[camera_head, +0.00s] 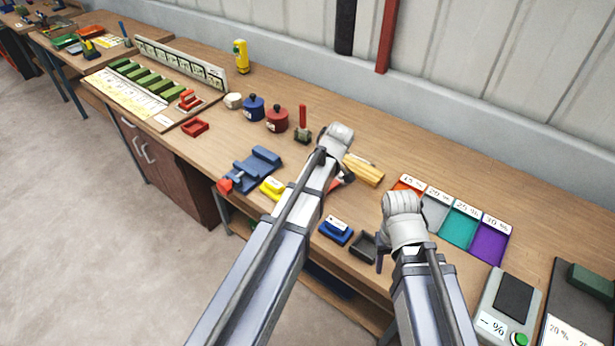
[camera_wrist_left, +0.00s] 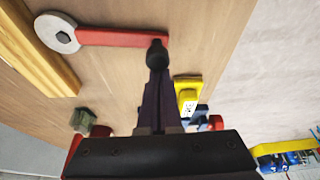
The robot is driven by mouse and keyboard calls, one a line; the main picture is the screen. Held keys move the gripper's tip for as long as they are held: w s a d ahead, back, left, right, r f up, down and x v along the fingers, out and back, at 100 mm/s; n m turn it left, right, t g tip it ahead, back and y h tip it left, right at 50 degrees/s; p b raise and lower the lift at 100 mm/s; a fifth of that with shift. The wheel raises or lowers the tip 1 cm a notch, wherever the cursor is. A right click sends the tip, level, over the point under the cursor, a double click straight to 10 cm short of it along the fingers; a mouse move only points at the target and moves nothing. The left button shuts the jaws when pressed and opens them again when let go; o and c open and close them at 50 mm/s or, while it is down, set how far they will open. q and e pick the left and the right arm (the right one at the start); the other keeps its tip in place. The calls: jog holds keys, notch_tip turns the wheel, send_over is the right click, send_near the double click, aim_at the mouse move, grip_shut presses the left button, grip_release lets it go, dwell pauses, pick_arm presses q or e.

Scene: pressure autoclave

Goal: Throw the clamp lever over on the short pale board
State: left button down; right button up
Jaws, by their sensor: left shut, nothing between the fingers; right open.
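A red upright lever (camera_head: 302,115) stands on a small dark green base (camera_head: 303,136) behind my left wrist. The green base also shows at the lower left of the left wrist view (camera_wrist_left: 84,121). A pale board (camera_head: 128,97) at the far left bears green blocks and a red clamp-like part (camera_head: 188,100); I cannot tell which is the task's clamp. My left gripper (camera_wrist_left: 157,55) is shut and empty, its tips over the end of a red-handled, grey-headed tool (camera_wrist_left: 115,36); contact is unclear. My right gripper (camera_head: 380,254) is open, beside a dark tray.
Wooden sticks (camera_head: 363,170) lie right of my left wrist. A blue fixture (camera_head: 252,168), a yellow block (camera_head: 272,187) and a blue block (camera_head: 336,231) sit near the front edge. Blue (camera_head: 253,108) and red (camera_head: 277,118) pots stand behind. Coloured trays (camera_head: 460,227) lie at right.

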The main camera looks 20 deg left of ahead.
pick_arm(q)
jog(key=shift+s+d, duration=0.2)
jog(key=shift+d, duration=0.15)
jog(key=shift+s+d, duration=0.35)
jog(key=shift+d, duration=0.25)
jog(key=shift+w+a, duration=0.1)
jog(key=shift+a, duration=0.35)
jog(key=a, duration=0.2)
jog(key=a+r+p, duration=0.1)
jog(key=shift+w, duration=0.25)
pick_arm(e)
jog(key=shift+a+r, duration=0.15)
jog(key=shift+r, duration=0.4)
pick_arm(q)
jog(key=w+p+v, duration=0.1)
jog(key=p+v, duration=0.7)
jog(key=v, duration=0.1)
jog(key=shift+s+p, duration=0.3)
jog(key=shift+p, duration=0.05)
pick_arm(e)
notch_tip(320, 180, up, 9)
jog(key=shift+f, duration=0.2)
